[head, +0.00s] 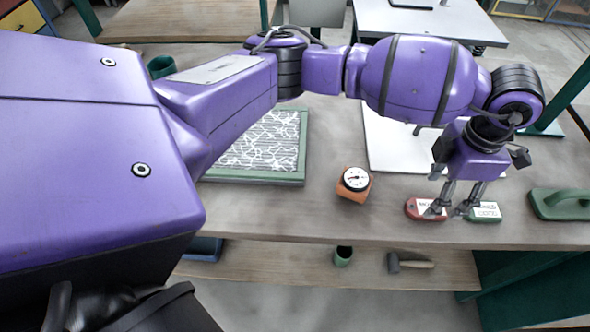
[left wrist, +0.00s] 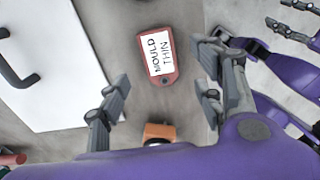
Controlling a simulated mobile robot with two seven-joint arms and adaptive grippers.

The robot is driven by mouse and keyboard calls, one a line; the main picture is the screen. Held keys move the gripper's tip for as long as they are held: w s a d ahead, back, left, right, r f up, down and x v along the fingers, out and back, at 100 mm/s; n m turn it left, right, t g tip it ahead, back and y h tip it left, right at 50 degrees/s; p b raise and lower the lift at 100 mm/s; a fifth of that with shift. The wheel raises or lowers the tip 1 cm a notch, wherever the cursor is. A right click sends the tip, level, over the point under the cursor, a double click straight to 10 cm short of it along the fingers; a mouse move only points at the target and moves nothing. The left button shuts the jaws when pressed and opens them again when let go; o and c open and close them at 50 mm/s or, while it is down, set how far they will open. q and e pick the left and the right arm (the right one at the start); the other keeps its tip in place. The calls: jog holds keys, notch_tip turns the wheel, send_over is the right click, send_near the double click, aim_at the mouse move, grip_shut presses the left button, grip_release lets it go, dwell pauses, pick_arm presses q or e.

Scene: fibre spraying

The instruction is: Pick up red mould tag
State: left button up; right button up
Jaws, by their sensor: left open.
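The red mould tag (head: 416,206) lies flat near the table's front edge, with a white label. In the left wrist view, the red tag (left wrist: 157,55) reads "MOULD THIN" and lies past the fingertips, roughly between the fingers' lines. My left gripper (head: 450,211) is open and points down, its near finger overlapping the red tag's right end in the head view. Contact cannot be told. Its open fingers also show in the left wrist view (left wrist: 160,95). Purple parts and dark fingers of my right gripper (left wrist: 292,22) seem to show at the wrist view's right edge.
A green tag (head: 487,212) lies just right of my left gripper. An orange box with a dial (head: 354,182) stands to the left. A green-handled tool (head: 562,203) is at far right. A white board (head: 385,150) lies behind, and a green-framed fibre tray (head: 285,181) lies left.

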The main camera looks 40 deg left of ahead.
aim_at(414, 207)
pick_arm(q)
notch_tip(414, 207, down, 6)
jog(key=shift+r, duration=0.2)
jog(key=c, duration=1)
